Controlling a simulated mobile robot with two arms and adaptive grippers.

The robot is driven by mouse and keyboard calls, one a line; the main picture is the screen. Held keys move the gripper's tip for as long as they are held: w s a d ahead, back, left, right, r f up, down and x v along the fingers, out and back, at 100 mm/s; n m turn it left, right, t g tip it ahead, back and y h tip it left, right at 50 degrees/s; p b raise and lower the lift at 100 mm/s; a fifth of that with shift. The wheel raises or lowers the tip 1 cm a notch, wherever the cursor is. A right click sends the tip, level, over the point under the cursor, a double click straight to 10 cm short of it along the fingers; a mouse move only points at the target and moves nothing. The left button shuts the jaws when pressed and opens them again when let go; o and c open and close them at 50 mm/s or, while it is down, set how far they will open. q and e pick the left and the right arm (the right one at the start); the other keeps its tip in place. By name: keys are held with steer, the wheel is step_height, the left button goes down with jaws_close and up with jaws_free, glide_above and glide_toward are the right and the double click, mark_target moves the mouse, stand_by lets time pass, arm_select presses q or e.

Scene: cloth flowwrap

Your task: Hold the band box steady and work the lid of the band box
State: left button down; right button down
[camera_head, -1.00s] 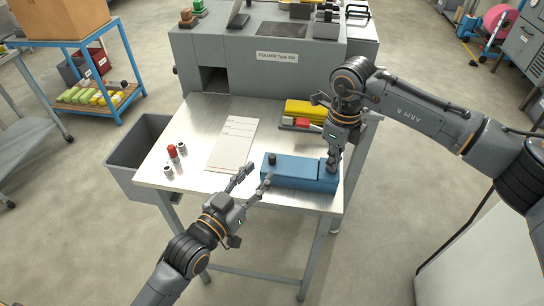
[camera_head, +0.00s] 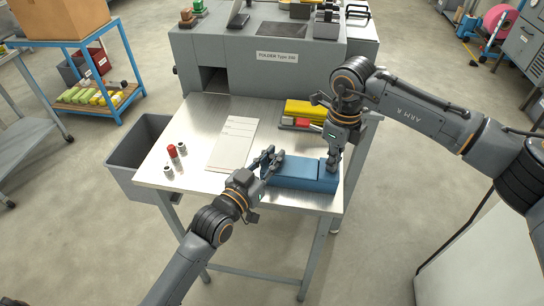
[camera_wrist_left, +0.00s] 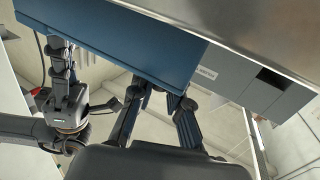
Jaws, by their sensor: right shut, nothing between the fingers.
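The blue band box (camera_head: 302,175) lies on the table near its front right corner, with a seam toward its right end. It also shows in the left wrist view (camera_wrist_left: 120,40). My left gripper (camera_head: 272,158) is at the box's left end, where the black knob stood, and now hides that knob. Its fingers also show in the left wrist view (camera_wrist_left: 162,92), close to the box edge; whether they grip anything is unclear. My right gripper (camera_head: 332,164) is shut, pointing down at the right end of the box top, with nothing between its fingers.
A pale printed sheet (camera_head: 232,143) lies left of the box. A red-topped piece (camera_head: 172,151) and small metal pieces stand further left. Yellow and red items (camera_head: 304,110) lie behind the box. The grey folder machine (camera_head: 260,65) closes off the back. A grey bin (camera_head: 118,165) stands at the left.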

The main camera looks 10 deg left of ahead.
steer(key=shift+s+f, duration=0.15)
steer(key=shift+f, duration=0.15)
arm_select(q)
steer(key=a, duration=1.1)
steer(key=shift+a+f, duration=0.1)
steer(key=shift+a, duration=0.1)
arm_select(e)
steer(key=shift+d, duration=0.1)
arm_select(q)
steer(key=c, duration=1.3)
jaws_free()
steer(key=shift+s, duration=0.15)
steer(key=v, duration=1.2)
